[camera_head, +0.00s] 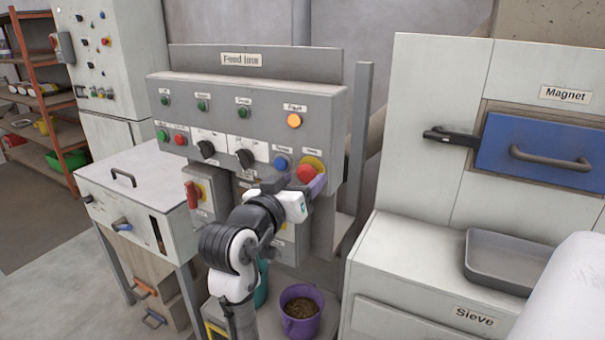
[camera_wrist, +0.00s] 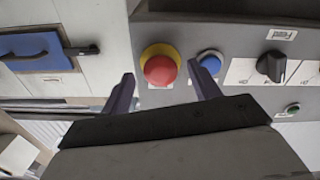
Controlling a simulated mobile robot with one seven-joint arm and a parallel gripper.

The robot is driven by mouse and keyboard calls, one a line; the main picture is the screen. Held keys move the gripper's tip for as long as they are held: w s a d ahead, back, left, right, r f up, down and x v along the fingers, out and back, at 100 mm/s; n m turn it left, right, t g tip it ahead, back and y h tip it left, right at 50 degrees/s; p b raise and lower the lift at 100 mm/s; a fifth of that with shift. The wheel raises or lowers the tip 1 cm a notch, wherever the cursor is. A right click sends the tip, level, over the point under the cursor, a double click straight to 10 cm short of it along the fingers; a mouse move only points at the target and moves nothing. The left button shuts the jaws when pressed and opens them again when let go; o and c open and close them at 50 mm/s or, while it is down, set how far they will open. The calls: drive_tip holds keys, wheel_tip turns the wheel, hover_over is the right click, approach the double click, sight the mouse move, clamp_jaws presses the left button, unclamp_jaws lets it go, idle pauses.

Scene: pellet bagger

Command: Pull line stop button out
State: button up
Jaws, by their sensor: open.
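The line stop button is a red mushroom knob (camera_head: 306,173) on a yellow surround, at the lower right of the grey control panel (camera_head: 325,125). In the wrist view the red knob (camera_wrist: 160,70) lies between and beyond the two fingertips, nearer the left finger. My gripper (camera_head: 303,184) is at the panel just by the knob and hides part of its surround in the head view. In the wrist view my gripper (camera_wrist: 160,85) is open, with nothing between its fingers. I cannot tell whether a finger touches the knob.
A blue button (camera_head: 281,162) sits just left of the red knob; in the wrist view it (camera_wrist: 209,62) is close by the right finger. Black selector knobs (camera_head: 245,158) are further left. A grey post (camera_head: 360,130) stands right of the panel. A purple bucket (camera_head: 300,312) is below.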

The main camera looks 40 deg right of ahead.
drive_tip(key=shift+w+d, duration=0.25)
drive_tip(key=shift+d, duration=0.4)
